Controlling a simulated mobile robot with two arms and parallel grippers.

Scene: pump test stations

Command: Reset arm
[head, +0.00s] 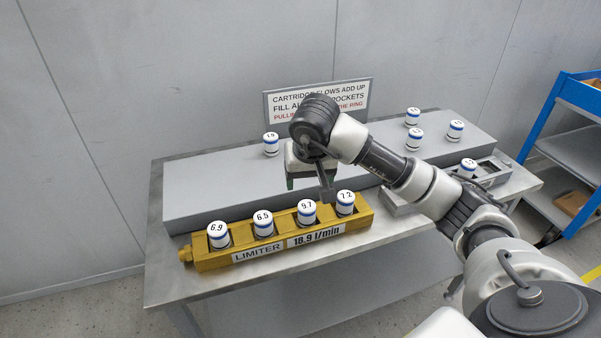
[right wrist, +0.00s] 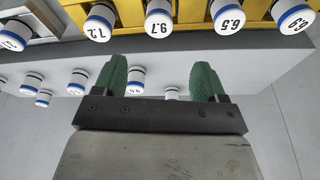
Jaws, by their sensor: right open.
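My right gripper (head: 308,184) hangs open and empty above the grey raised block (head: 205,190), just behind the yellow limiter rack (head: 215,262). Its two green fingers also show apart in the right wrist view (right wrist: 158,80). The rack holds white blue-banded cartridges marked 6.9 (head: 218,236), 6.5 (head: 264,224), one reading 9.7 or 9.1 (head: 306,213), and 7.2 (head: 345,203). The rack display (head: 315,235) reads 18.9 l/min. My right arm reaches in from the right, over the block. My left gripper is not in view.
A lone cartridge (head: 271,146) and several others (head: 414,140) stand on the block. Another cartridge (head: 467,168) sits in a grey fixture (head: 492,172) at right. A sign (head: 350,95) stands behind, partly hidden by my arm. A blue cart (head: 570,95) is at far right.

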